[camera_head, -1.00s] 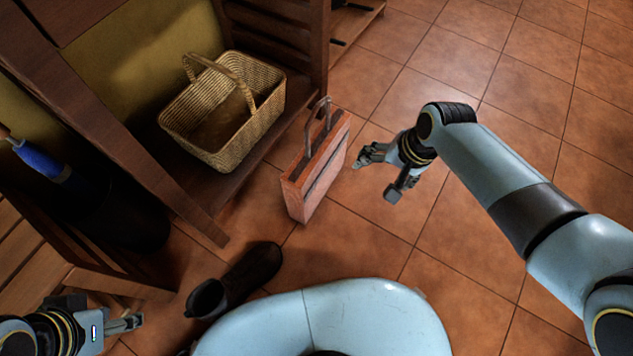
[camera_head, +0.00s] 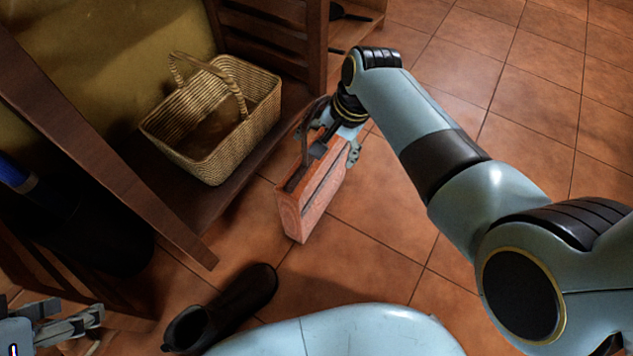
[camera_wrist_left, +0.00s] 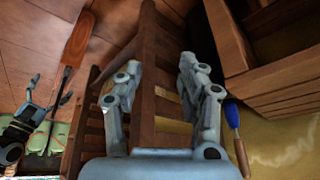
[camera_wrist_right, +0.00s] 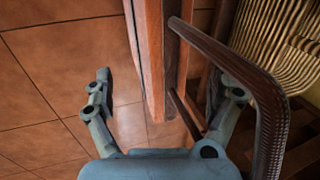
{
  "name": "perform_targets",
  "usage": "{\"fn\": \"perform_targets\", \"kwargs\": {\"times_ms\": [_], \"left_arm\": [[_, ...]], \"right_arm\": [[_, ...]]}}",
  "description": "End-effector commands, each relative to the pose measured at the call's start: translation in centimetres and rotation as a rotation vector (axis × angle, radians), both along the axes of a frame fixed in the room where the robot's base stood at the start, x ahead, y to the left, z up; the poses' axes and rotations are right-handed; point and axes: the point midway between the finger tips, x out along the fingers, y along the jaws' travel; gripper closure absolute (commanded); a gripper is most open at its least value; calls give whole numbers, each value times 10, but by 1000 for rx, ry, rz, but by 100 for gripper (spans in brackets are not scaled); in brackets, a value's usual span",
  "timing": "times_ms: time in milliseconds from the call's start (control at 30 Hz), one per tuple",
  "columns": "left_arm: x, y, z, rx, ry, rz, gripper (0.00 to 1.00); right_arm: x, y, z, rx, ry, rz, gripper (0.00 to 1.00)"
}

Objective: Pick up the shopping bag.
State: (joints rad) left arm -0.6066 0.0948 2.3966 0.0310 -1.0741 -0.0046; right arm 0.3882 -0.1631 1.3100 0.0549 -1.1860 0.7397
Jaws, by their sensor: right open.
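The shopping bag (camera_head: 314,195) is an upright, reddish-orange bag on the tiled floor, with brown loop handles on top. My right gripper (camera_head: 335,152) is at the bag's top, its fingers open. In the right wrist view the bag (camera_wrist_right: 152,60) stands between the spread fingers, and a brown handle (camera_wrist_right: 262,88) loops close past the right finger. Whether a finger touches the bag is unclear. My left gripper (camera_head: 88,322) is at the lower left, away from the bag, open and empty in its wrist view (camera_wrist_left: 160,75).
A wicker basket (camera_head: 215,120) sits on a low wooden shelf (camera_head: 232,195) just left of the bag. A dark boot (camera_head: 225,305) lies on the floor near my base. A wooden slatted chair (camera_wrist_left: 150,50) is before the left gripper. Open tiles (camera_head: 510,120) lie to the right.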

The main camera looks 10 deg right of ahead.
Motion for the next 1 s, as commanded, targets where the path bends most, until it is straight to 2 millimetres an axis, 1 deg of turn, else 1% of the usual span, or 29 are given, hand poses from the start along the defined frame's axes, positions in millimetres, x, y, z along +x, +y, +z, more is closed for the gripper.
{"fn": "perform_targets", "kwargs": {"times_ms": [133, 300, 533, 733, 1000], "left_arm": [[2, 0, -9, -1, -33, 1, 60], [7, 0, -30, -3, -136, 2, 60], [10, -1, -51, -6, -297, -5, 60], [10, -2, -58, -9, -399, -11, 60], [10, -2, -56, -9, -427, -13, 60]], "right_arm": [[5, 7, -1, 2, 1, 1, 9], [6, 8, -19, 1, 5, 0, 9], [10, 12, -38, -1, 5, 0, 9], [13, 15, -48, 0, 3, 0, 9], [14, 15, -48, 0, 0, 0, 9]]}}
